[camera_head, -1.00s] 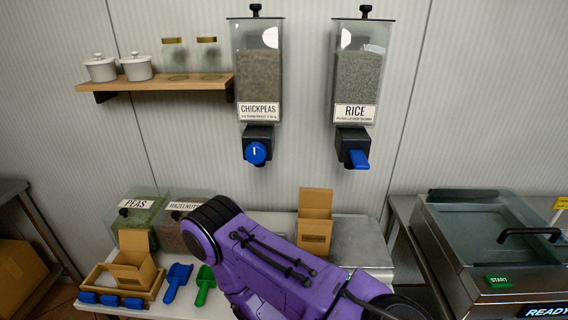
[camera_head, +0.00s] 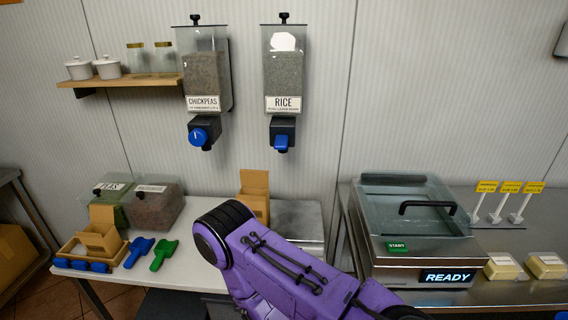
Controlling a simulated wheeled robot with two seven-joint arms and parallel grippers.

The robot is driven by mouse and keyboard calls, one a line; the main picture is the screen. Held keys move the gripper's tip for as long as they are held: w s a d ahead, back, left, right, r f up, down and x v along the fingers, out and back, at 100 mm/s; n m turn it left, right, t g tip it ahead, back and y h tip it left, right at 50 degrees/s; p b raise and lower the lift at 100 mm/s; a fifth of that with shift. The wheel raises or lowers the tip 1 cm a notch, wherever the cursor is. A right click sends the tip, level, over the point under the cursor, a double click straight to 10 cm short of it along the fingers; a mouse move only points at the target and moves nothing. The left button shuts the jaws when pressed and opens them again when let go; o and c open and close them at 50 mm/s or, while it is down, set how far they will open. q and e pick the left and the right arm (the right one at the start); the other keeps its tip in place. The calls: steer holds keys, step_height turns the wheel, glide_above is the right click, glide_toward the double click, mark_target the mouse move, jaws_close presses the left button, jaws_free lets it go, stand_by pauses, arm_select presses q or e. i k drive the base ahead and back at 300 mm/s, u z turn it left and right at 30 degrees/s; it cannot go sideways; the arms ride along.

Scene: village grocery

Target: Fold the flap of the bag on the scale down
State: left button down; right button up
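A brown cardboard bag (camera_head: 255,183) stands upright on the white table behind my purple arm, with its back flap up. Its lower part is partly hidden by the arm. A grey metal plate (camera_head: 299,216), which looks like the scale, lies right beside the bag; I cannot tell whether the bag rests on it. A second brown bag (camera_head: 100,238) with its flap up stands in a wooden tray at the left. One purple arm crosses the lower middle of the view. Neither gripper's fingers show.
Bins of peas (camera_head: 112,196) and hazelnuts (camera_head: 156,205) stand at the table's back left. A blue scoop (camera_head: 138,252) and a green scoop (camera_head: 164,256) lie in front. Chickpeas (camera_head: 205,85) and rice (camera_head: 284,85) dispensers hang above. A sealing machine (camera_head: 415,235) reading READY stands right.

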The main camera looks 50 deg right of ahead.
mark_target(250, 178)
steer(key=z, duration=1.5)
